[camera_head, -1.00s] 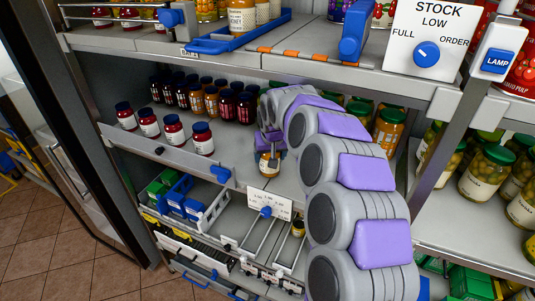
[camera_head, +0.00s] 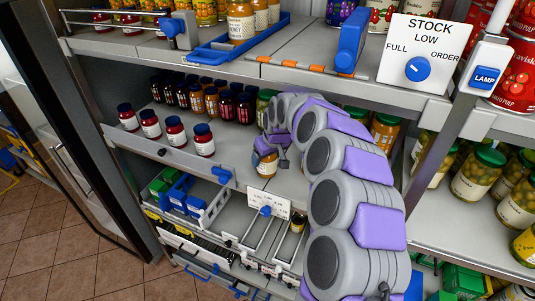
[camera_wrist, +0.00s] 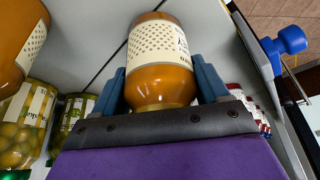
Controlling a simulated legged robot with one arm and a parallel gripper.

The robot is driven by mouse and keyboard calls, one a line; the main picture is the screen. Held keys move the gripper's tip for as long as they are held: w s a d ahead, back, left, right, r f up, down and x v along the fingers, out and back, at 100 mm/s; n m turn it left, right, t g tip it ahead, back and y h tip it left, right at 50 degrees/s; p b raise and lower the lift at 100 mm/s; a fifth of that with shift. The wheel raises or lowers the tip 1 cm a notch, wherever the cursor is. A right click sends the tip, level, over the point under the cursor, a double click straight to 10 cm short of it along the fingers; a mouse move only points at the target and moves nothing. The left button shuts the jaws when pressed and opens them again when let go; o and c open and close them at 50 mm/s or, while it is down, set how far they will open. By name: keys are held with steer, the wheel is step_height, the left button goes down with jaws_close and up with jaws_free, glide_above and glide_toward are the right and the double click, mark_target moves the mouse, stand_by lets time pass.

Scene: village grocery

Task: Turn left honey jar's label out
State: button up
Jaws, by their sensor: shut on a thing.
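An amber honey jar (camera_head: 265,166) with a pale label is at the front of the middle shelf (camera_head: 230,150), below my arm. In the wrist view the same jar (camera_wrist: 160,75) fills the space between the blue fingers of my gripper (camera_wrist: 160,88). My gripper (camera_head: 268,150) is shut on it. A dotted label with dark lettering shows on the side facing the wrist camera, and a pale label patch faces the front in the head view. I cannot tell whether the jar touches the shelf. Another amber jar (camera_wrist: 20,45) stands at left in the wrist view.
Red-filled jars (camera_head: 176,131) stand along the shelf's front left, with dark jars (camera_head: 227,105) behind. Green-filled jars (camera_head: 473,176) stand at right, past a post. A blue-knobbed dial (camera_head: 266,209) is below the shelf edge. Bare shelf lies left of my gripper.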

steer(key=shift+a+f, duration=0.25)
steer(key=shift+a, duration=0.45)
steer(key=o, duration=1.7)
steer(key=shift+d, duration=0.55)
steer(key=shift+c, duration=0.2)
steer(key=shift+s+d+r+b, duration=0.1)
steer(key=shift+d+r+b, duration=0.1)
steer(key=shift+r+b, duration=0.25)
steer(key=s+d, duration=0.2)
steer(key=s+d+b, duration=0.1)
steer(key=s+d, duration=0.1)
steer(key=s, duration=0.1)
steer(key=s+d, duration=0.2)
steer(key=s, duration=0.1)
steer(key=shift+s+r+b, duration=0.1)
steer(key=shift+s+b, duration=0.15)
steer(key=shift+b, duration=0.05)
steer(key=shift+s+d, duration=0.3)
steer(key=shift+s, duration=0.45)
